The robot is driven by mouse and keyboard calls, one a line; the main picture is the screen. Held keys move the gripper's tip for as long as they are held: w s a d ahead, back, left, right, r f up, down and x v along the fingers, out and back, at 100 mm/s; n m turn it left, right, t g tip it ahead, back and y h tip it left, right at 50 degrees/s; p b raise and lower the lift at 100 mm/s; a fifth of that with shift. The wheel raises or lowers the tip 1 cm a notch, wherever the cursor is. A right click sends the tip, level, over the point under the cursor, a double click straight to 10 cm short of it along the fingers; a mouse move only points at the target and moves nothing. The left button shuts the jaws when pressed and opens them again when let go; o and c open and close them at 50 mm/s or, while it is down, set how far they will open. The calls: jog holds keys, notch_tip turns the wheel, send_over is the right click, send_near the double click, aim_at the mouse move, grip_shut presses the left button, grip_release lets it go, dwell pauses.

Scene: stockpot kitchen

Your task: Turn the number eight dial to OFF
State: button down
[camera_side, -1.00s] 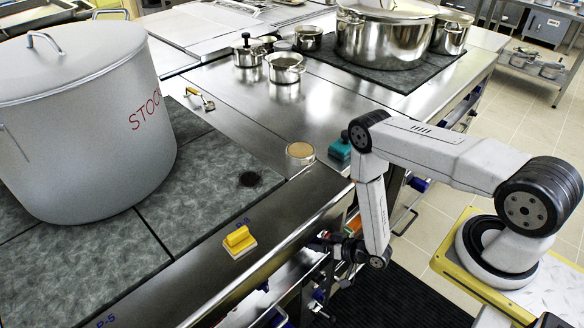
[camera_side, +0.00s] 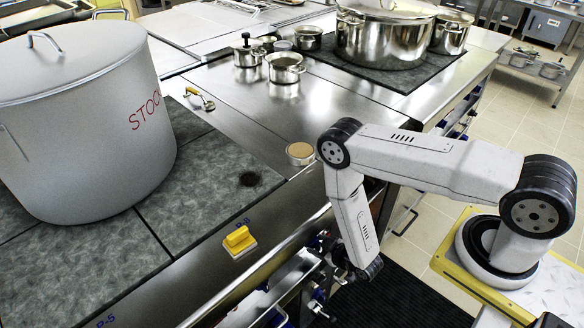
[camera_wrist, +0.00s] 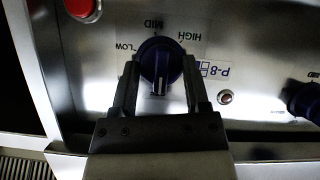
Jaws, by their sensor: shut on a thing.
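The number eight dial (camera_wrist: 161,62) is a dark blue round knob on the steel front panel in the wrist view, beside a label reading P-8 (camera_wrist: 222,72). LOW, MID and HIGH are printed around it, upside down in the picture. The knob's white mark points down in the picture, away from MID. No OFF lettering is readable. My gripper (camera_wrist: 161,84) is shut on the dial, with one black finger on each side of it. In the side view the dial is hidden, and the gripper is largely hidden behind my arm.
A second blue knob (camera_wrist: 305,100) is at the right of the wrist view, and a red button (camera_wrist: 82,8) at top left. A small indicator (camera_wrist: 226,97) is near the dial.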

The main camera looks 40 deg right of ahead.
dwell(0.4)
jog(key=shift+c, duration=0.4)
grip_release()
jog(key=v, duration=0.7)
jog(key=shift+s+r, duration=0.15)
jog(key=shift+s, duration=0.25)
jog(key=shift+w, duration=0.1)
